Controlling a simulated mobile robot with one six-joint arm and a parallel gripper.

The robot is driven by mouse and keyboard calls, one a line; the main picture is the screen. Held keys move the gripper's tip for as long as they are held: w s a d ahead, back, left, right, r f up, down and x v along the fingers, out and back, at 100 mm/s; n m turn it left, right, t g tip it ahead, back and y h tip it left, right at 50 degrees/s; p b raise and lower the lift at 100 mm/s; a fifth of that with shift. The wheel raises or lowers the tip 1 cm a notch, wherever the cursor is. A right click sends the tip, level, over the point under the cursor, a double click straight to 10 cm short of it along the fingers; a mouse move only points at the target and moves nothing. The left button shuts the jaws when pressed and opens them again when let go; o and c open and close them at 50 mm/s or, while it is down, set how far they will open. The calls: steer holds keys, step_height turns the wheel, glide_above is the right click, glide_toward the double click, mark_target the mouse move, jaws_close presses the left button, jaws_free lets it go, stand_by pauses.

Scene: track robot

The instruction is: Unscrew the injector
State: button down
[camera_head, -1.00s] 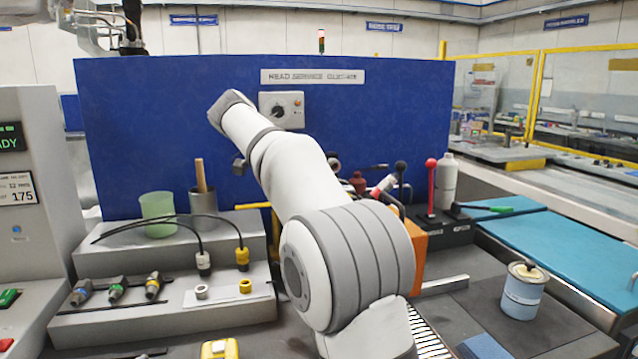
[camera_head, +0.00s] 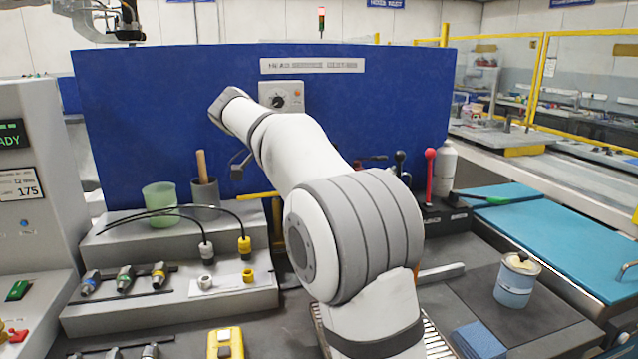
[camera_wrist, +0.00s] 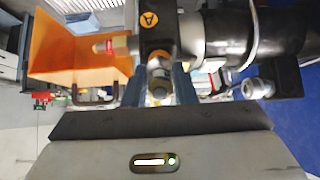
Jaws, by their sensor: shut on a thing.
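In the wrist view, my gripper (camera_wrist: 160,101) is shut on a silver metal fitting (camera_wrist: 158,72), which looks like the injector. The fitting sits below a black block with an orange "A" mark (camera_wrist: 149,19). The fingertips are partly hidden behind the gripper's dark front edge. In the head view my own arm hides the gripper and the held part.
A white connector (camera_head: 206,250) and a yellow connector (camera_head: 244,246) hang on black cables above two small rings. A green cup (camera_head: 159,204) stands behind.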

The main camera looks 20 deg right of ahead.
steer(key=shift+r, duration=0.1)
steer(key=shift+n+p, duration=0.5)
steer(key=shift+p, duration=0.1)
steer(key=n+p, duration=0.3)
steer(key=shift+n, duration=0.3)
steer(key=n+p, duration=0.6)
steer(key=shift+n+p, duration=0.4)
steer(key=shift+n, duration=0.3)
